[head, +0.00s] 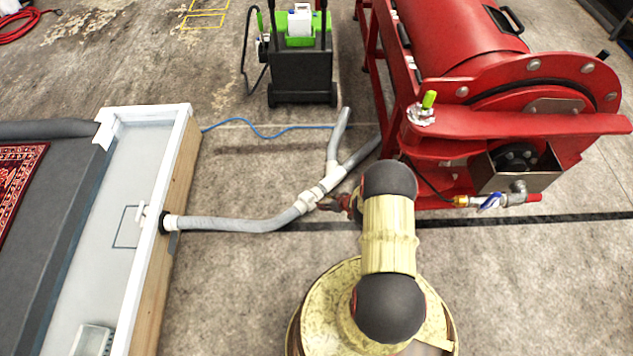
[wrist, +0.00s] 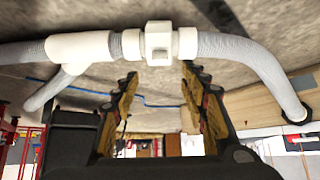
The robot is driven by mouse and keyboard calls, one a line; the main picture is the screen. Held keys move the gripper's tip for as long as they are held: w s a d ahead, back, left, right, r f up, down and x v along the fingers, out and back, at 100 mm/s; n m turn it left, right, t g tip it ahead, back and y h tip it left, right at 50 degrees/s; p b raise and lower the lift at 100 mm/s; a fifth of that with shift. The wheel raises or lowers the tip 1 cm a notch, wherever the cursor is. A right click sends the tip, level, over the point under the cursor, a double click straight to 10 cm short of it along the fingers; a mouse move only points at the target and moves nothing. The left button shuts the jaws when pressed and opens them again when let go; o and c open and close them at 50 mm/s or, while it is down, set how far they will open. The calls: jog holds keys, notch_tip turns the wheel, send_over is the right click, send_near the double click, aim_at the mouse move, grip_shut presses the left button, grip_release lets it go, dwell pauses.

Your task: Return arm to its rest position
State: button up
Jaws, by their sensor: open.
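My arm (head: 388,235) stands in the lower middle of the head view, bent over its round base, and hides most of my gripper there. In the wrist view my gripper (wrist: 160,78) is open, its two yellow-and-black fingers spread with nothing between them. A white fitting on the grey hose (wrist: 158,43) shows beyond the fingertips; I see no contact. In the head view the hose (head: 235,224) runs from the white-walled pit to white fittings (head: 312,198) just left of my arm, then branches in two.
The pit's wooden side (head: 168,235) is at left, with a patterned rug (head: 18,185) beyond. A red drum machine (head: 470,50) stands close behind my arm at right. A black-and-green cart (head: 300,65) stands at the back. Floor is clear at lower right.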

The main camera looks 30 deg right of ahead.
jog(key=s+a+f+m+g+y, duration=0.2)
jog(key=s+a+m+g+y, duration=0.1)
jog(key=s+a+m, duration=0.55)
jog(key=a+r+g+p, duration=0.1)
jog(key=a+r+g, duration=0.2)
jog(key=r, duration=2)
jog(key=a+r+g, duration=0.3)
jog(key=r, duration=1.9)
jog(key=s+a+r+n+t+h, duration=0.1)
jog(key=s+a+r, duration=0.3)
jog(key=r, duration=1)
jog(key=s+a+r+n+t+h+p, duration=0.1)
jog(key=s+a+r+n+t+h, duration=0.1)
jog(key=s+r, duration=0.7)
jog(key=s+a+r+n+t+h+p, duration=0.1)
jog(key=s+a+r+n+t, duration=0.2)
jog(key=r, duration=1.8)
jog(key=s+a, duration=0.3)
jog(key=a, duration=0.1)
jog(key=shift+s+t+h, duration=0.3)
jog(key=shift+s+h, duration=0.1)
